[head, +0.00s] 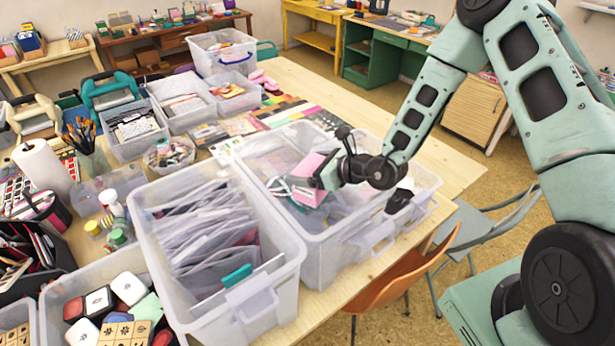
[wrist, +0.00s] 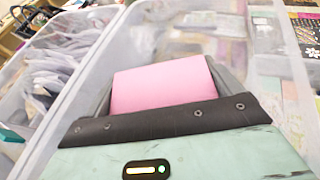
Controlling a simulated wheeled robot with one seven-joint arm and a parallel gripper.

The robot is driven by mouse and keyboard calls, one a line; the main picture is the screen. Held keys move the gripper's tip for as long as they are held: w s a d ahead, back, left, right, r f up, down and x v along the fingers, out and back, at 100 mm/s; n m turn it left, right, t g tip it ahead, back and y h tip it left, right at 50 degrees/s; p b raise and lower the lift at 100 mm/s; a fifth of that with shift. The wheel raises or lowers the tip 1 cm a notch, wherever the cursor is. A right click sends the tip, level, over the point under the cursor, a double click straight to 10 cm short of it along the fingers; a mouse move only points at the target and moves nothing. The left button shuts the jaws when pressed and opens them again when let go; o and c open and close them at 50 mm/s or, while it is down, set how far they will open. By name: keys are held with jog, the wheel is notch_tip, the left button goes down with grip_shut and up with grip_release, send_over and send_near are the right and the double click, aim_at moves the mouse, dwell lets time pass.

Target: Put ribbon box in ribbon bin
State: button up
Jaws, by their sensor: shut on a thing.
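My gripper (head: 325,172) is over the right-hand clear plastic bin (head: 335,258) in the head view, within its opening. It is shut on a pink box (head: 308,166), which I take to be the ribbon box. In the wrist view the pink box (wrist: 165,86) sits between the jaws, above the clear bin (wrist: 262,152). The bin holds ribbons and other mixed items, partly hidden by my arm. I cannot tell whether the pink box touches the contents below it.
A clear bin (head: 165,300) full of bagged papers stands directly left of the right-hand bin. Smaller bins, a paper towel roll (head: 42,168) and stamps crowd the table's left side. Bare wood (head: 420,155) lies to the right. An orange chair (head: 395,285) stands at the front edge.

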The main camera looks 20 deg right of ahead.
jog(key=shift+f+p, duration=0.55)
jog(key=shift+f, duration=1.25)
